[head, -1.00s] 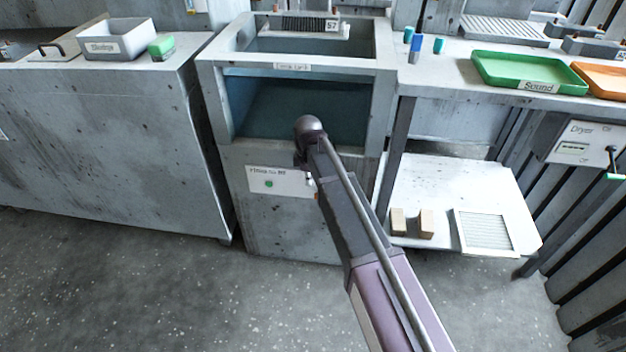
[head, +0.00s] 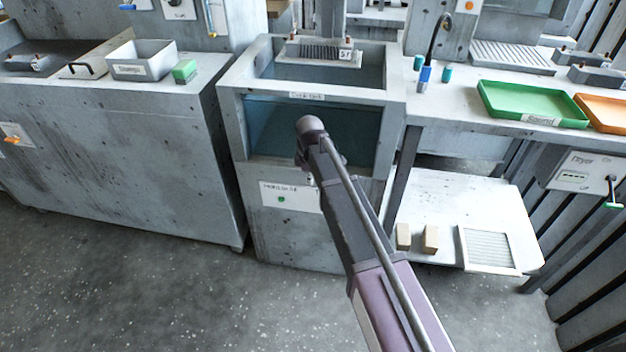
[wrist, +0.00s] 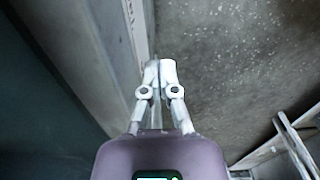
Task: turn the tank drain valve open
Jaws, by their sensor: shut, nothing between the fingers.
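The tank (head: 232,120) stands in the middle of the head view, a grey box with an open top and a dark blue-green front window. A white plate (head: 275,200) with a small green mark is on its front below the window; its lettering is too blurred to read. I cannot make out a drain valve handle for certain; my arm covers the plate's right end. In the wrist view my gripper (wrist: 159,70) is shut and empty, beside the tank's front, with floor beyond its tips. In the head view my arm mostly hides the gripper.
A cabinet (head: 120,150) stands left with a grey bin (head: 142,70), a green block (head: 184,70) and an orange handle (head: 12,140). Right are a green tray (head: 535,118), a low shelf (head: 450,195) with two tan blocks, and a dryer box (head: 580,172). Floor in front is clear.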

